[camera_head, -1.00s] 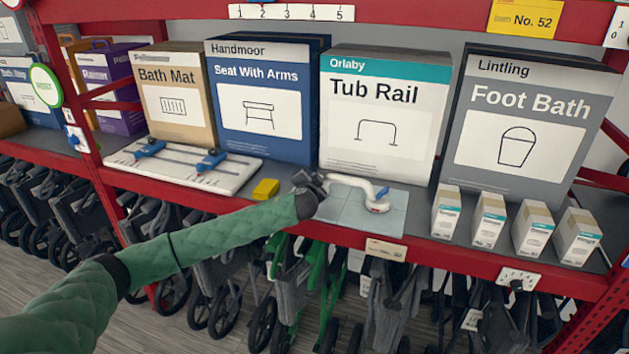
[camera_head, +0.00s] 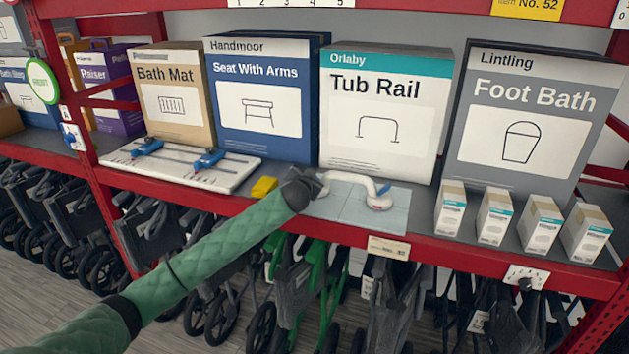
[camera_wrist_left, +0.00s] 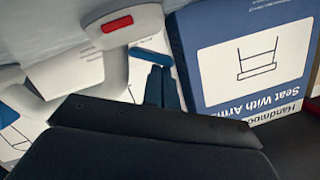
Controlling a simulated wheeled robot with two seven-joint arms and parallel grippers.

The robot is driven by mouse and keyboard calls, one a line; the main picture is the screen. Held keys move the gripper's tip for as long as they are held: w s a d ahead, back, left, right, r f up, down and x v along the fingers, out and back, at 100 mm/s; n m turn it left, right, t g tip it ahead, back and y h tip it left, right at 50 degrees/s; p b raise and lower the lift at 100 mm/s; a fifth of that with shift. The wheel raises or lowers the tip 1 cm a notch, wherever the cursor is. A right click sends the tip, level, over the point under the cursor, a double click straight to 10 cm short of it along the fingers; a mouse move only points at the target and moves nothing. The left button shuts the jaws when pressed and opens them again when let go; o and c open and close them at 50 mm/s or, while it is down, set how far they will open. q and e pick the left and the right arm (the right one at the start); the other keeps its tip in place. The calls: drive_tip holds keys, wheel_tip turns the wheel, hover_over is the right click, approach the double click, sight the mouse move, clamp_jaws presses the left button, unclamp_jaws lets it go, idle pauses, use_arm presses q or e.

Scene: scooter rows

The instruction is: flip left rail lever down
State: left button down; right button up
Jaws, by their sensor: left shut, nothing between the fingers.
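The white tub rail (camera_head: 352,183) lies on a pale blue tiled panel (camera_head: 350,212) near the shelf's front edge. Its right end shows a small blue lever (camera_head: 384,189). Its left end is partly hidden by my left gripper (camera_head: 312,186), which is at that end. In the left wrist view, a white rail end (camera_wrist_left: 118,38) carries a red mark and a blue lever (camera_wrist_left: 150,57). My left gripper (camera_wrist_left: 162,78) is shut, its dark blue fingertips right by this lever. I cannot tell if they touch. My right gripper is not in view.
A yellow block (camera_head: 264,188) sits just left of my gripper. A white board (camera_head: 180,170) with two blue clamps lies further left. Large boxes, including Tub Rail (camera_head: 385,130), stand behind. Small boxes (camera_head: 495,215) line the right. The red shelf edge (camera_head: 420,250) runs in front.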

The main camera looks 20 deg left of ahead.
use_arm(q)
drive_tip(key=shift+a+f+n+h+b, duration=0.2)
drive_tip(key=shift+f+n+b, duration=0.1)
drive_tip(key=shift+n, duration=0.25)
drive_tip(key=shift+a+f+n+h+b, duration=0.2)
drive_tip(key=shift+n+b, duration=0.1)
drive_tip(key=shift+n, duration=0.25)
drive_tip(key=shift+a+f+n+h, duration=0.1)
drive_tip(key=shift+a+n+h, duration=0.2)
drive_tip(key=shift+n, duration=0.5)
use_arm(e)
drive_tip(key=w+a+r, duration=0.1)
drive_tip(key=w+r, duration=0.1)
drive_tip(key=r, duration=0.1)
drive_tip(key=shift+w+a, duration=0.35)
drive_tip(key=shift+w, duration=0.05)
use_arm(q)
drive_tip(key=shift+r, duration=0.2)
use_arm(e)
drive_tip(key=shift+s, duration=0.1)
